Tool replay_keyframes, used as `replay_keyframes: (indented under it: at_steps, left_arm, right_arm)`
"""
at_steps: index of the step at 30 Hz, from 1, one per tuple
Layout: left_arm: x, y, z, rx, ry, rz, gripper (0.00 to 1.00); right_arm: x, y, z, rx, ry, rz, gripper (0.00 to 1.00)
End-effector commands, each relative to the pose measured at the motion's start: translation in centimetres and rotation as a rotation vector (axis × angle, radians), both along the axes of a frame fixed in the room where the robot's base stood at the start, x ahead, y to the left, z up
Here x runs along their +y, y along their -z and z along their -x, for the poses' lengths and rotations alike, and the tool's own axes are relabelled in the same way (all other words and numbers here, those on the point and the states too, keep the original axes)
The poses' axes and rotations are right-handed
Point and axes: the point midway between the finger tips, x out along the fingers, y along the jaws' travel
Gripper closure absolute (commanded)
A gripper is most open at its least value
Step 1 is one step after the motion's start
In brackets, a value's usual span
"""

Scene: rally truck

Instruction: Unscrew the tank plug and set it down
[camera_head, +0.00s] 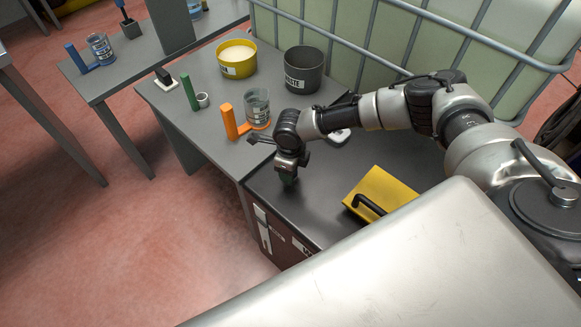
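I cannot make out the tank plug for certain. A small white round thing (340,135) lies on the dark bench top, partly hidden behind my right arm; I cannot tell what it is. My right gripper (288,180) points down over the left part of the dark bench top (315,205). Its fingers are small and dark, with a greenish tip, and I cannot tell whether they are open, shut or holding something. My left gripper is not in view.
A yellow block (386,188) with a black handle sits on the dark top. The grey table (185,110) holds a yellow bowl (237,60), a dark waste bucket (303,70), an orange upright (229,121) and a clear beaker (257,107). A barred frame (350,55) stands behind.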

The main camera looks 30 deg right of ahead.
Motion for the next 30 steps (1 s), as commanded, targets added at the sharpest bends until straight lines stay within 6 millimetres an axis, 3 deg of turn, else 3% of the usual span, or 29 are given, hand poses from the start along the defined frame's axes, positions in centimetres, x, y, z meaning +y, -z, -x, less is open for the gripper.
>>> replay_keyframes:
  at_steps: [10, 21, 30]
  left_arm:
    - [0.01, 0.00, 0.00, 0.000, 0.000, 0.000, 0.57]
    - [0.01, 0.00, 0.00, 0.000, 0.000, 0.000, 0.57]
    - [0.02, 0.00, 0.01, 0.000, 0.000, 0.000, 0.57]
  right_arm:
    - [-0.02, 0.05, 0.07, 0.001, 0.042, 0.000, 0.45]
    - [0.01, 0.06, 0.10, 0.002, 0.542, -0.001, 0.45]
    - [-0.01, 0.02, 0.07, 0.001, 0.633, 0.000, 0.45]
